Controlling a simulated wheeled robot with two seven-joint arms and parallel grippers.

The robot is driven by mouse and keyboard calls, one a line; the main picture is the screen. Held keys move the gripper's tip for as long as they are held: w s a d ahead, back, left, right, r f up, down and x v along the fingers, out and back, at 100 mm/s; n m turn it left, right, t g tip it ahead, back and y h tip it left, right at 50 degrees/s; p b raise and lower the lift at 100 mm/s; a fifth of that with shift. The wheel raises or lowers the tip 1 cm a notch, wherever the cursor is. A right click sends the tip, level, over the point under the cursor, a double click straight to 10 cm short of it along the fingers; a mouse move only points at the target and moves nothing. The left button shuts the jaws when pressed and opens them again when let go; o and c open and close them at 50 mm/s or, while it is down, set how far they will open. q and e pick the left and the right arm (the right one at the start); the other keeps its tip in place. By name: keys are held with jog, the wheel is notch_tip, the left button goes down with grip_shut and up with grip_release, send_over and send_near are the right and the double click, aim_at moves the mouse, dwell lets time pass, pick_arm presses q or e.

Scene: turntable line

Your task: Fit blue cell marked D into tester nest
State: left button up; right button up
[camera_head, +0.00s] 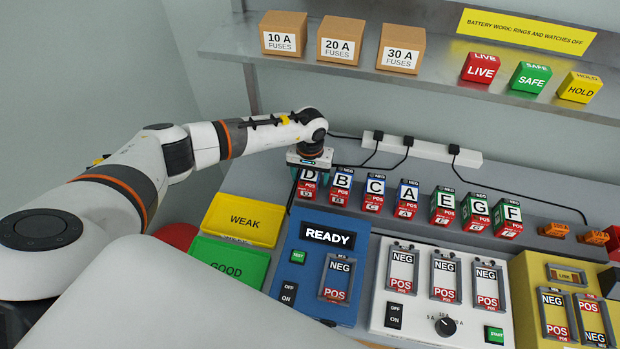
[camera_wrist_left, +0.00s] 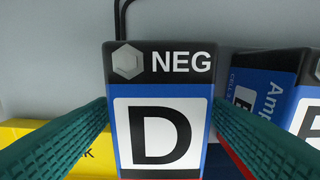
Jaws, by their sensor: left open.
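The blue cell marked D (camera_head: 309,181) stands upright at the left end of the row of cells on the ledge. It also fills the middle of the left wrist view (camera_wrist_left: 160,75), its NEG end at the top. My left gripper (camera_head: 307,170) is over this cell, and its teal fingers (camera_wrist_left: 160,125) are open on either side of it. Whether they touch it is hard to tell. The blue tester (camera_head: 300,262) has a READY display, and its nest (camera_head: 337,279), marked NEG and POS, looks empty. My right gripper is not in view.
Cell B (camera_head: 341,186) stands close right of D, followed by several blue and green cells. The yellow WEAK bin (camera_head: 243,220) and green GOOD bin (camera_head: 229,261) are left of the tester. A white charger (camera_head: 393,318) is on its right. Black cables run behind the cells.

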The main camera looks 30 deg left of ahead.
pick_arm(q)
jog(key=c, duration=1.4)
jog(key=shift+w+r, duration=0.1)
jog(key=shift+r, duration=0.05)
